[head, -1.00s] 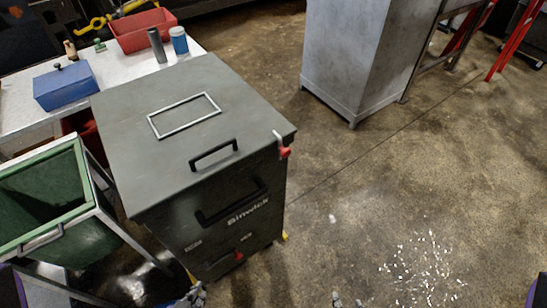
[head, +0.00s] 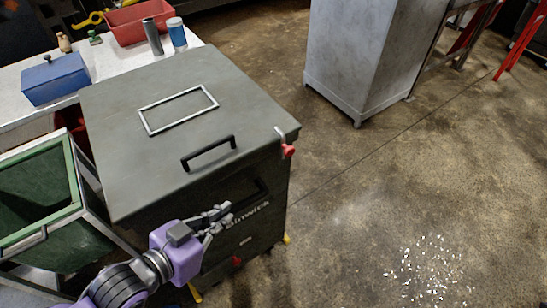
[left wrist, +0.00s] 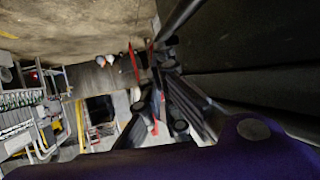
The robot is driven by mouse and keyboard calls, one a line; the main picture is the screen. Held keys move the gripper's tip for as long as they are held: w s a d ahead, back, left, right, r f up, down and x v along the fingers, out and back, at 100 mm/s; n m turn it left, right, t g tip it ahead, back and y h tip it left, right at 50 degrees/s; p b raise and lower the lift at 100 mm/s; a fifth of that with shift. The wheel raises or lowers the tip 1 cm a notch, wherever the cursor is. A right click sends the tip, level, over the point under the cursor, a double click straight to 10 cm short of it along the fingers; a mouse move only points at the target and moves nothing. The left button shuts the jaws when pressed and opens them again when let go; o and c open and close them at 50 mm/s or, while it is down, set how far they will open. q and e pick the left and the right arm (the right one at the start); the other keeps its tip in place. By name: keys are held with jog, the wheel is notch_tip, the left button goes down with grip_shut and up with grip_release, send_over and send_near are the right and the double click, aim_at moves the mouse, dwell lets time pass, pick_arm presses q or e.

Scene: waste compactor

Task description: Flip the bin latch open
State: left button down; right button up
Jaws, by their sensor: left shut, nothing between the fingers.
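The bin (head: 180,105) is a dark grey-green box with a flat lid and a black lid handle (head: 208,155). The latch (head: 287,148), a pale metal lever with a red end, sits at the lid's right edge, near the front corner. My left gripper (head: 230,216) is shut and empty in front of the bin's front face, below and to the left of the latch. It covers part of the lettering. Its dark fingers (left wrist: 166,60) show in the left wrist view beside a dark surface; the latch cannot be made out there. My right gripper is not in view.
A green bin (head: 40,195) in a metal frame stands at the left. A bench behind it holds a blue box (head: 55,80) and a red tray (head: 142,26). A grey cabinet (head: 360,60) stands behind right. Floor right of the bin is open, with pale scraps (head: 430,270).

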aim_at(285, 153)
pick_arm(q)
jog(key=w+d+r+m+h, duration=0.2)
jog(key=w+r+h, duration=0.1)
jog(key=r, duration=0.4)
jog(key=shift+w+r+t+h, duration=0.2)
jog(key=shift+r+t+h, duration=0.2)
jog(key=shift+h, duration=0.1)
jog(key=p+x, duration=0.1)
jog(key=x, duration=1.3)
jog(key=shift+w, duration=0.2)
